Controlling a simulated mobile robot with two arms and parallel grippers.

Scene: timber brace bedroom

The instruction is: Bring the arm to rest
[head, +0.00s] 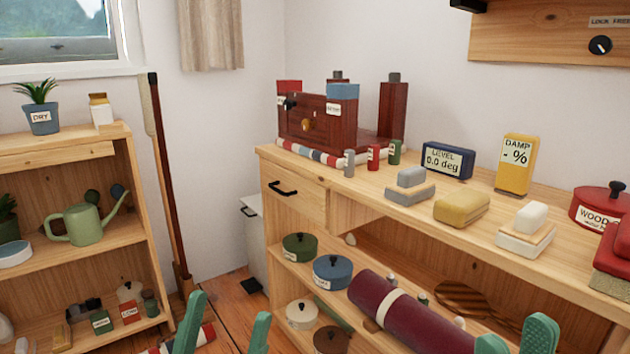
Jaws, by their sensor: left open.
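My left gripper (226,326) shows at the bottom of the head view, left of centre. Its two green fingers point up and stand apart, with floor and part of a striped roll seen behind them. Nothing is seen between its fingertips. My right gripper (515,339) shows at the bottom right, in front of the lower shelf. Its two green fingertips also stand apart, with nothing seen between them. The rest of both arms is out of view.
A wooden workbench (337,212) runs along the right, bearing a dark red box (320,121), meters and blocks. A maroon roll (405,318) lies on its lower shelf, near my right gripper. A wooden shelf unit (75,264) stands left. Some floor (238,290) is clear between.

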